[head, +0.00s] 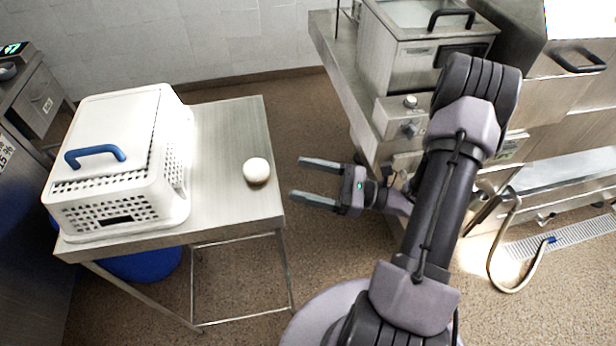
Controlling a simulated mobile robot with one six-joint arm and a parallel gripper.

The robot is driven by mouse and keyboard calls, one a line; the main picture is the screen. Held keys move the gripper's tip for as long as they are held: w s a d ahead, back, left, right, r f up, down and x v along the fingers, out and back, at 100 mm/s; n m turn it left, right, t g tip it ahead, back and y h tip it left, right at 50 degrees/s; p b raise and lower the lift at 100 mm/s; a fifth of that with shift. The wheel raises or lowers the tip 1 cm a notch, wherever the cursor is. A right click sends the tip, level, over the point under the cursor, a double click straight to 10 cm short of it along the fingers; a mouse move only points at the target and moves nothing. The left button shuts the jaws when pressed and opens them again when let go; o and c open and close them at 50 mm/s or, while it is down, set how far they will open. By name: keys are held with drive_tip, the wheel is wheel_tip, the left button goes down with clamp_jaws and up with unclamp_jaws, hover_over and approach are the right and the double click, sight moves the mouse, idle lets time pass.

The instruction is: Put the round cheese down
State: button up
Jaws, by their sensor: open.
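The round cheese (256,171) is a small, pale, rounded piece. It rests on the steel table (233,125) near its right edge. My gripper (297,180) is open, with its two fingers pointing left toward the cheese. The fingertips are to the right of the cheese and apart from it, just past the table's right edge. Nothing shows between the fingers.
A white perforated basket (178,185) with a white lid and blue handle (95,154) fills the table's left part. A blue container (145,265) shows under the table. Steel kitchen equipment (400,60) stands at the right. Floor lies open between table and equipment.

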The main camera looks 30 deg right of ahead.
drive_tip(key=w+d+r+m+t+h, duration=0.1)
drive_tip(key=w+d+r+m+h, duration=0.1)
drive_tip(key=w+m+h, duration=0.35)
drive_tip(key=w+d+r+m+h, duration=0.2)
drive_tip(key=w+d+m+h, duration=0.15)
drive_tip(key=w+m, duration=0.3)
wheel_tip(320, 180, up, 9)
drive_tip(key=m+g+h, duration=0.2)
drive_tip(key=m+h, duration=0.6)
drive_tip(key=m, duration=0.7)
drive_tip(key=s+a+r+m+g+y, duration=0.1)
drive_tip(key=s+a+m+g+y, duration=0.1)
drive_tip(key=s+a+m, duration=0.7)
drive_tip(key=s+a+r+m+g+y, duration=0.1)
drive_tip(key=s+a+m+g, duration=0.3)
drive_tip(key=s+a+m, duration=0.5)
drive_tip(key=s+m, duration=0.5)
drive_tip(key=s, duration=0.1)
drive_tip(key=shift+s+a+y, duration=0.15)
drive_tip(key=shift+a+y, duration=0.1)
drive_tip(key=shift+y, duration=0.15)
drive_tip(key=shift+o, duration=0.5)
